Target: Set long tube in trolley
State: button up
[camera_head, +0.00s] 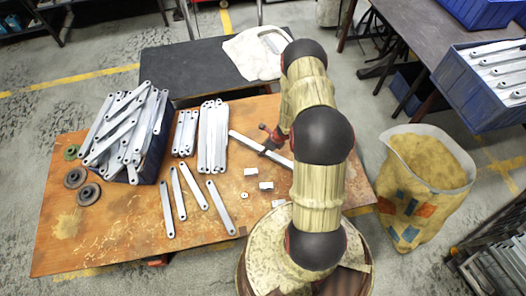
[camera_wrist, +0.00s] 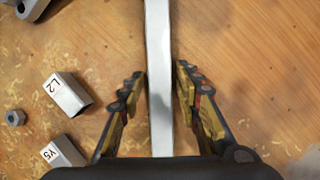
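The long tube (camera_head: 247,141) is a slim silver-grey bar lying at a slant on the right half of the orange-brown worktable. It runs up the middle of the wrist view (camera_wrist: 158,40). My gripper (camera_head: 270,147) is over its middle, with one finger on each side, seen in the wrist view (camera_wrist: 161,72). The fingertips are drawn in to about the tube's width and look closed on it, with only a sliver at the right finger. No trolley is clearly recognisable.
A blue bin of brackets (camera_head: 152,155) stands at the worktable's left. Flat bars (camera_head: 212,135) lie near its middle, loose ones (camera_head: 220,207) in front. Small labelled blocks (camera_wrist: 66,94) lie left of the tube. A dark bench (camera_head: 190,68) is behind; a sack (camera_head: 425,180) is right.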

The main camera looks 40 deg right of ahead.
grip_shut()
dwell(0.6)
